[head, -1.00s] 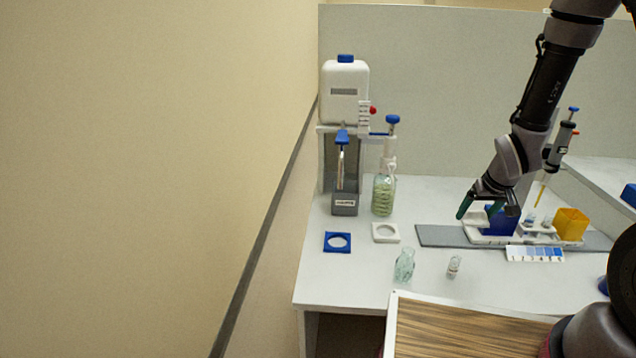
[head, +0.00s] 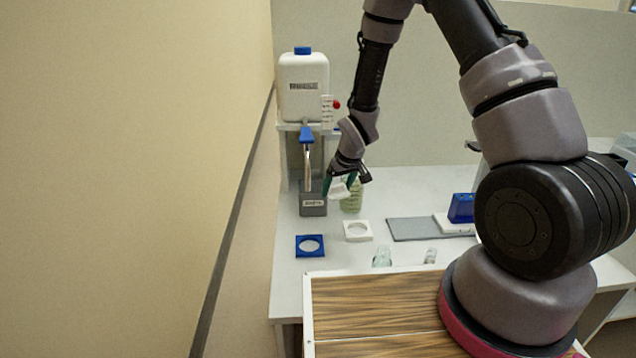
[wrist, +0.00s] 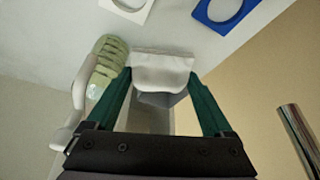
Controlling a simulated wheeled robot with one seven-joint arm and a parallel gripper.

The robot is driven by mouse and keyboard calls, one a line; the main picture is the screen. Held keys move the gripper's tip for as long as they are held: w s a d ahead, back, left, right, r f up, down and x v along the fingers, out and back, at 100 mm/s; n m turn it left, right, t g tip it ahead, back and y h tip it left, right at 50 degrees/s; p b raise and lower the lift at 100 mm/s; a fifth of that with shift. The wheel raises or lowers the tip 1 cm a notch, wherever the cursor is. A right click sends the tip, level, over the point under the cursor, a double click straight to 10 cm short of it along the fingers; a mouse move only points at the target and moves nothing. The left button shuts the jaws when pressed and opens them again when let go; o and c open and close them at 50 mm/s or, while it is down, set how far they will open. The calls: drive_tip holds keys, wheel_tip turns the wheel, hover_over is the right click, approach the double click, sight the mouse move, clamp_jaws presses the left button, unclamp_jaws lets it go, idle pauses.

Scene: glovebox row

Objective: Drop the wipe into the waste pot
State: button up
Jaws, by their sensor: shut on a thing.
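My gripper (head: 341,184) is shut on a white crumpled wipe (head: 340,191). The wipe also shows between the green fingers in the wrist view (wrist: 162,72). A grey square pot with a white label (head: 313,206), which looks like the waste pot, stands under the blue-topped tap. The label is too small to read. In the head view the wipe is just right of the pot and level with its upper part. In the wrist view a grey body, probably this pot, lies behind the wipe and is partly hidden by it. I cannot tell if the wipe is over its opening.
A white tank (head: 304,88) stands above the pot. Blue (head: 310,245) and white (head: 357,230) ring holders lie in front. A metal tube (wrist: 298,136) is at right.

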drive_tip(key=w+a+f, duration=0.3)
drive_tip(key=w, duration=0.6)
drive_tip(key=shift+w+a+f, duration=0.2)
drive_tip(key=shift+w+a, duration=0.05)
drive_tip(key=shift+a, duration=0.15)
drive_tip(key=shift+f, duration=0.1)
drive_tip(key=shift+f, duration=0.4)
drive_tip(key=o, duration=1.2)
drive_tip(key=shift+r, duration=0.1)
